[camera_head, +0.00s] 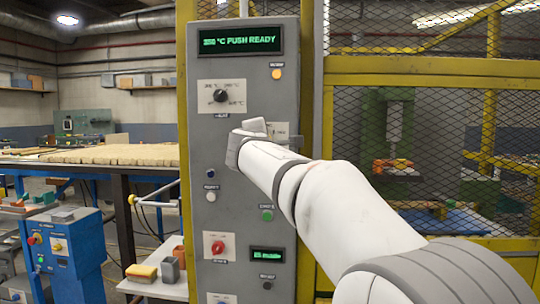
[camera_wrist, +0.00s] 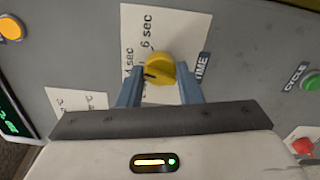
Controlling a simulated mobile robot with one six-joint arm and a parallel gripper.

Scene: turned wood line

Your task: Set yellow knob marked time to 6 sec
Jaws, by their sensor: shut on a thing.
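The yellow knob (camera_wrist: 161,66) sits on a white plate (camera_wrist: 168,25) beside the word TIME in the wrist view. The plate carries the labels "6 sec", above the knob in the picture, and another "sec" label, apparently 4, to its left. A dark mark on the knob shows at its lower left, away from the "6 sec" label. My gripper (camera_wrist: 160,79) has its two blue-grey fingers on either side of the knob, shut on it. In the head view my wrist hides the knob; only part of its plate (camera_head: 280,129) shows.
The grey panel also bears a black knob (camera_head: 220,96), an orange light (camera_head: 276,74), a green button (camera_head: 267,215), a red knob (camera_head: 217,247) and a display (camera_head: 240,41) reading PUSH READY. A yellow mesh fence (camera_head: 420,67) stands right; a table (camera_head: 110,167) stands left.

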